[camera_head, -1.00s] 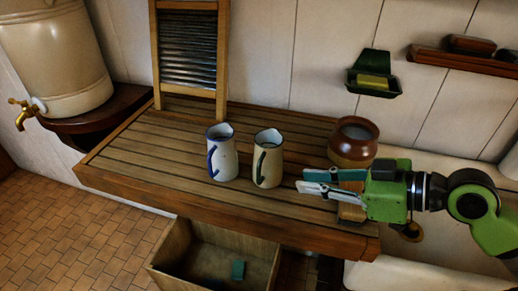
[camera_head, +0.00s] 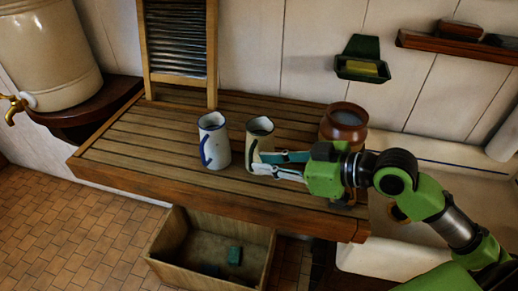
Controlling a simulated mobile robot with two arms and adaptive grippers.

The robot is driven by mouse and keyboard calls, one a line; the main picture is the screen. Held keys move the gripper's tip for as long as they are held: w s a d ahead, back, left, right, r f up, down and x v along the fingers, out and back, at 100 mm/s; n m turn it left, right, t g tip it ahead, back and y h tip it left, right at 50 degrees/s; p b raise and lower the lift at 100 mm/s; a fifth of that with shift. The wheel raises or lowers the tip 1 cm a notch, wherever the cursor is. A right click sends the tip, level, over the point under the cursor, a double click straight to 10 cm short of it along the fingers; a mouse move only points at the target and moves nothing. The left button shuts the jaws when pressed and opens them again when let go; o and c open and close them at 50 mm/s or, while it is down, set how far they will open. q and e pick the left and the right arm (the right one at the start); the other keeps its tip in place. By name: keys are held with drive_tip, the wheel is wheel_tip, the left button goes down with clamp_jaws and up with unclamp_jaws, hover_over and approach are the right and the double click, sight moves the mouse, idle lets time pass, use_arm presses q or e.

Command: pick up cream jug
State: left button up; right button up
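The cream jug (camera_head: 259,132) stands upright on the slatted wooden drainboard (camera_head: 150,127), with a dark green rim and handle. My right gripper (camera_head: 260,163) comes in from the right at the jug's lower part. Its two fingers look apart, one at the jug's right side and one across its front. They hide part of the jug's lower body and handle. I cannot tell whether they touch it. My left gripper is not in view.
A white jug with blue trim (camera_head: 213,142) stands close to the left. A brown pot (camera_head: 345,122) stands behind my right gripper. A washboard (camera_head: 179,45) leans at the back. An open wooden box (camera_head: 170,238) sits below the drainboard's front edge.

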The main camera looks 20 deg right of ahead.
sight(251, 168)
drive_tip(key=p+x, duration=0.2)
drive_tip(key=x, duration=0.2)
drive_tip(key=shift+w+a+f, duration=0.3)
clamp_jaws()
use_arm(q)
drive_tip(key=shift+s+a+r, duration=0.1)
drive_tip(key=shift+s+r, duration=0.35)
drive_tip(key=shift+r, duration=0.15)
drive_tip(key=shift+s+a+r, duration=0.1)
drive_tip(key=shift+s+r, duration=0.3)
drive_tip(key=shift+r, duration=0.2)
use_arm(e)
drive_tip(key=shift+r, duration=0.1)
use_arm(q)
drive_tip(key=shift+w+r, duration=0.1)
use_arm(e)
drive_tip(key=shift+r, duration=0.1)
